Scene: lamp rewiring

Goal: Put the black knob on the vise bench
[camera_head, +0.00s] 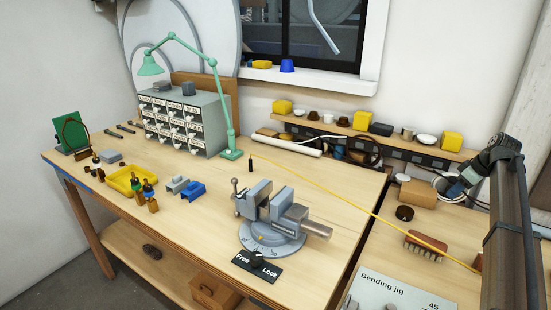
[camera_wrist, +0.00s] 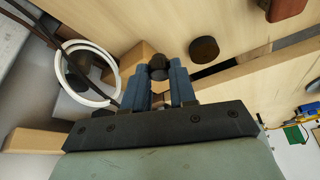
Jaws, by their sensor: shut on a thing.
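My gripper (camera_wrist: 160,84) is shut on a small dark round piece (camera_wrist: 157,66) that looks like the black knob, held between the two blue-grey fingertips in the wrist view. In the head view my gripper (camera_head: 457,187) is at the right, over the right-hand bench, beside the white cable coil and a cardboard box; the held piece is not clear there. The vise bench (camera_head: 330,190) is the large wooden bench at the left and middle, with the grey vise (camera_head: 270,212) on it. My gripper is to the right of this bench.
A dark round puck (camera_head: 404,213) lies on the right-hand bench, also in the wrist view (camera_wrist: 204,50). A brush (camera_head: 426,243) and bending jig plate (camera_head: 395,290) are nearby. A yellow line crosses both benches. The vise bench has bare wood behind and right of the vise.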

